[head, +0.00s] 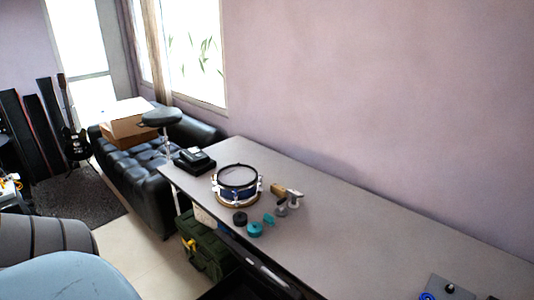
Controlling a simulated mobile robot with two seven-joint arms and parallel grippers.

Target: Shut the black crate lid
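No thing in the head view is clearly a black crate with a lid. A small black box-like object (195,160) sits at the far left end of the grey table (340,225). It is too small to tell whether it has a lid. A dark shape (235,289) shows below the table's front edge at the bottom of the picture, mostly cut off. I cannot tell whether it is a crate. Neither of my grippers is in view.
A blue drum (236,186) stands on the table, with small teal and dark pieces (254,229) near the front edge. A green case (205,250) is on the floor. A black sofa (140,180) stands behind. The table's middle is clear.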

